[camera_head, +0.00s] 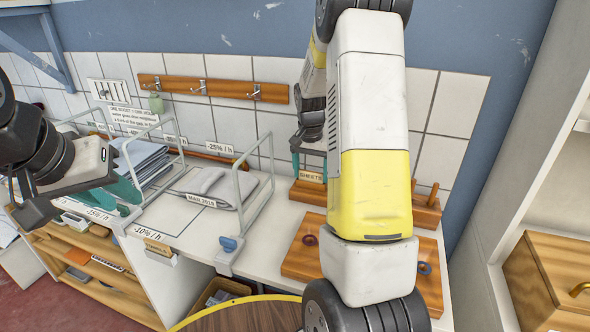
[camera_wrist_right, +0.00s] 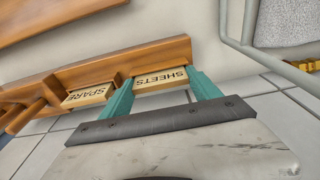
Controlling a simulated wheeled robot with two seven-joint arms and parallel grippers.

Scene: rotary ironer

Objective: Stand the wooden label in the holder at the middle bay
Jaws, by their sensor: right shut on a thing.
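The wooden label reading SHEETS (camera_wrist_right: 160,79) stands in the wooden rack (camera_wrist_right: 95,68) at the back wall. My right gripper (camera_wrist_right: 160,88) is shut on it, one teal finger at each end. In the head view the label (camera_head: 311,177) shows between the fingers of my right gripper (camera_head: 310,168), beyond my arm. A second label, SPARE (camera_wrist_right: 88,95), sits beside it in the rack. My left gripper (camera_head: 118,196) is open and empty at the left, over the table's front edge. A small wooden piece (camera_head: 158,247) is at the front edge near the "-10% / h" tag; its lettering is too small to read.
Wire dividers (camera_head: 262,150) split the white table (camera_head: 205,245) into bays. Folded cloths (camera_head: 140,158) fill the left bay, and grey cloth (camera_head: 212,185) lies at the back. A blue clip (camera_head: 228,243) is on the front edge. A wooden board (camera_head: 300,255) lies under my right arm.

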